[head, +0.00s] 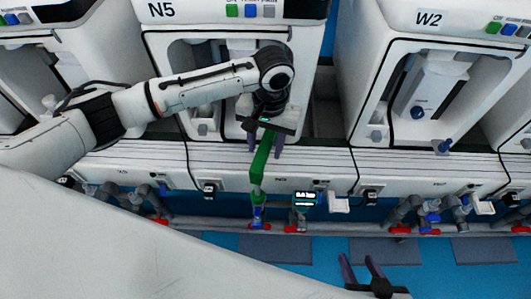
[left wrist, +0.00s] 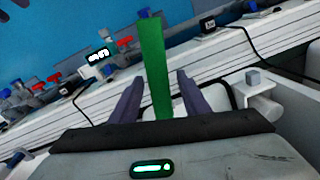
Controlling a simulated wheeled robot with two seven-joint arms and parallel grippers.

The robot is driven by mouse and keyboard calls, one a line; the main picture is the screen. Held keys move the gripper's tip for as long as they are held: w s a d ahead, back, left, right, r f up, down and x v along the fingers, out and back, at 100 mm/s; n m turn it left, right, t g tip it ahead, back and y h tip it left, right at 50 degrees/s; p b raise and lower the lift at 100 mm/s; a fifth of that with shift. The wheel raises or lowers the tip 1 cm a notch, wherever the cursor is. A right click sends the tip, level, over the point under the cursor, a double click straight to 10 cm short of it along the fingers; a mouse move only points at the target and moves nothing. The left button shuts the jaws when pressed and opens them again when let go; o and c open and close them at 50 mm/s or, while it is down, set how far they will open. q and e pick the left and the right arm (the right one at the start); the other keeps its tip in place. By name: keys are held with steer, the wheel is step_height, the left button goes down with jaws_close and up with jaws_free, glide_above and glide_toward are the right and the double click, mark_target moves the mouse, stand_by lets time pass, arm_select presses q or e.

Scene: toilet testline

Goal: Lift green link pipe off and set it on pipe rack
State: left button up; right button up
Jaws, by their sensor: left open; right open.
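The green link pipe (head: 260,166) stands below the N5 unit in the head view. Its lower end meets the blue and red valve fitting on the floor pipe. My left gripper (head: 265,148) is at the pipe's upper end, with its fingers apart. In the left wrist view the green pipe (left wrist: 155,75) runs between the two fingers of my left gripper (left wrist: 154,95), with gaps on both sides. My right gripper (head: 362,268) is open and empty over the blue floor at the bottom. I cannot make out a pipe rack.
The N5 unit (head: 180,15) and the W2 unit (head: 430,20) stand on a white ledge (head: 330,160). A small lit display (head: 304,199) is right of the green pipe. Pipes with red and blue valves (head: 432,218) run along the floor.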

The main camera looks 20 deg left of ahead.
arm_select(q)
steer(key=shift+f, duration=0.2)
jaws_close()
arm_select(e)
steer(key=shift+f, duration=0.1)
steer(key=shift+s, duration=0.1)
